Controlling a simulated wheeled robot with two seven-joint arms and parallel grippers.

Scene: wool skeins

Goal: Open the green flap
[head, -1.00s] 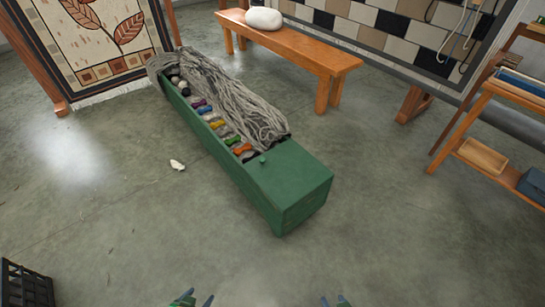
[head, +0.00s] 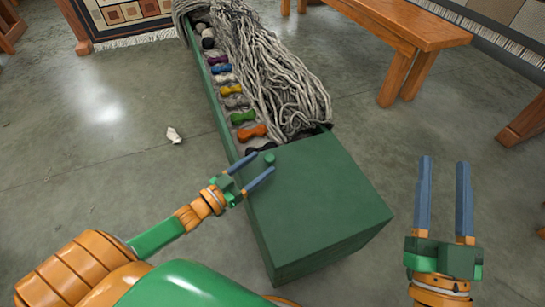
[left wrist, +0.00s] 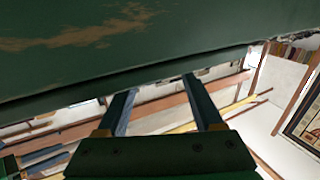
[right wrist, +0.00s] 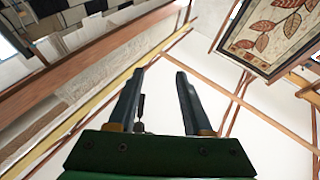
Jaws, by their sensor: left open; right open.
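A long green chest (head: 225,118) stands on the floor. Its near end is covered by a flat green flap (head: 318,190), which lies closed. A green wooden surface with a worn patch (left wrist: 90,38) fills the top of the left wrist view, and the knob is not visible there. My right gripper (head: 444,161) is open and empty, to the right of the chest.
Grey wool skeins (head: 260,60) drape over the chest's far part, beside a row of colourful small skeins (head: 232,90). An orange wooden bench (head: 410,25) stands at the back right. A small white scrap (head: 174,135) lies on otherwise clear floor left of the chest.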

